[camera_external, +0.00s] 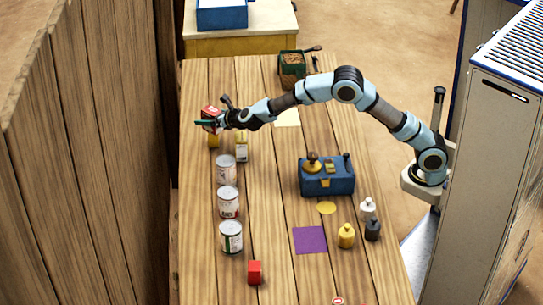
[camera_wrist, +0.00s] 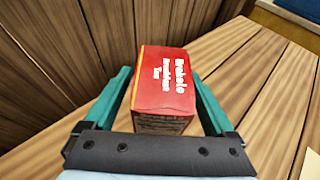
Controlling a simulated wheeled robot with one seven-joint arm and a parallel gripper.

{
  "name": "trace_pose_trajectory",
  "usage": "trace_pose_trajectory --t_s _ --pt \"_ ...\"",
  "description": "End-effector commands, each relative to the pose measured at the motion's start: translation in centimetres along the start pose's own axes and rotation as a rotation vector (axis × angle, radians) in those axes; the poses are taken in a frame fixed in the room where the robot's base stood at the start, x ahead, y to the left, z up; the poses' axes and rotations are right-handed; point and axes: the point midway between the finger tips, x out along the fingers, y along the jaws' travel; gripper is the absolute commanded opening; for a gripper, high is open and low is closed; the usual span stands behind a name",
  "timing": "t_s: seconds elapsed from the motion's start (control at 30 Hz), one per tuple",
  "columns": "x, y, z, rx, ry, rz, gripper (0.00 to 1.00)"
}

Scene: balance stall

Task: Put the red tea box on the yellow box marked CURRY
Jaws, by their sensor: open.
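The red tea box (camera_external: 210,113) is at the far left of the table, on top of a small yellow box (camera_external: 213,141), which it partly covers. I cannot read any marking on the yellow box. In the wrist view the red tea box (camera_wrist: 165,85) shows white lettering and stands between the two teal fingers. My gripper (camera_external: 207,122) is open around it, and in the wrist view my gripper (camera_wrist: 160,98) has a small gap at the right finger. The yellow box is hidden in the wrist view.
A pale box (camera_external: 241,150) stands just right of the yellow box. Several cans, one being this can (camera_external: 226,169), line up in front. A blue balance (camera_external: 327,178) stands mid-table. A small red block (camera_external: 254,272) is near the front. A wooden wall (camera_external: 110,100) rises at left.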

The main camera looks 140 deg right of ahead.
Motion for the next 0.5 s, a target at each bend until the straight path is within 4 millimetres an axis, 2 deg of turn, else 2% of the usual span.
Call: trace_pose_trajectory --t_s 0.3,0.5 --pt "-6.7 0.1 -0.1 0.000 -0.001 0.003 0.90" --pt "-9.8 0.1 -0.1 0.001 0.000 0.002 0.90"
